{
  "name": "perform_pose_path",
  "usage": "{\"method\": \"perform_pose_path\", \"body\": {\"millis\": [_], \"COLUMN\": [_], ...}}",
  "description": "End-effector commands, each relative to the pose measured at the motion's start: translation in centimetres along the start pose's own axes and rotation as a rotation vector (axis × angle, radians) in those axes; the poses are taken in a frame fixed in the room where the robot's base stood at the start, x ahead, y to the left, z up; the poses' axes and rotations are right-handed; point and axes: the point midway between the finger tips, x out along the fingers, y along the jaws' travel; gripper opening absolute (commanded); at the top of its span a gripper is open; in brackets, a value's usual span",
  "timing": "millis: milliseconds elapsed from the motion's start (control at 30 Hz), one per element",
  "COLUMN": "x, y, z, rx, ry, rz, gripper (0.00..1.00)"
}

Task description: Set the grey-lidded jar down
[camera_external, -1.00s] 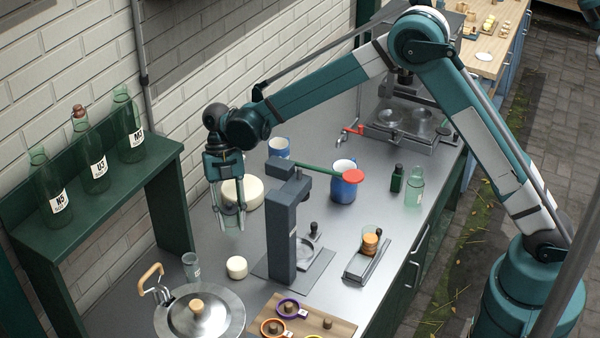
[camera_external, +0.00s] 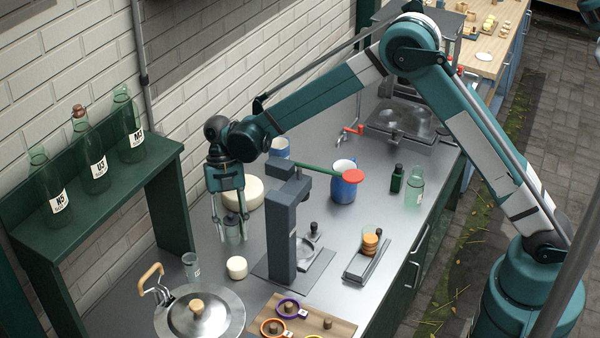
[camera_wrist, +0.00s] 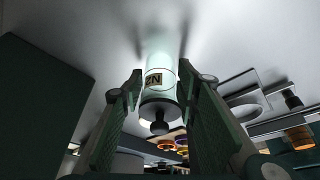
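The grey-lidded jar (camera_external: 232,230) is pale glass and stands upright on the grey counter (camera_external: 209,268), left of the dark press stand. In the wrist view the jar (camera_wrist: 160,68) shows its label and its dark grey lid with a round knob (camera_wrist: 160,113). My gripper (camera_external: 231,236) points down over the jar, one finger on each side. The fingers partly hide the jar in the outside view.
The press stand (camera_external: 283,235) rises close on the right. A cream round block (camera_external: 249,190) lies behind, and a small white one (camera_external: 237,267) in front. A small glass (camera_external: 191,265) and a lidded pot (camera_external: 200,315) stand front left. A green bottle shelf (camera_external: 88,190) is at left.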

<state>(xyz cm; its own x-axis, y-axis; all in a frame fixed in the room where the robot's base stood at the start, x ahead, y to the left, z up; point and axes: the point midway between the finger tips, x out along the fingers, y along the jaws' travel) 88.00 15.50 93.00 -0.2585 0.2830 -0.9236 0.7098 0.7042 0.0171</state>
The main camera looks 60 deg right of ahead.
Motion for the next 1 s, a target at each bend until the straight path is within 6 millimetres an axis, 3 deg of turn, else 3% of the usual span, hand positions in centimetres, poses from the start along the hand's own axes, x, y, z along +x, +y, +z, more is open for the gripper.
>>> {"method": "perform_pose_path", "body": {"millis": [567, 767, 1000], "x": [-0.4, -2.4, -6.0], "y": [0.0, 0.0, 0.0], "z": [-0.2, -0.1, -0.1], "rx": [0.0, 0.001, 0.002], "ry": [0.0, 0.0, 0.0], "rz": [0.0, 0.0, 0.001], "gripper": [0.4, 0.4, 0.4]}}
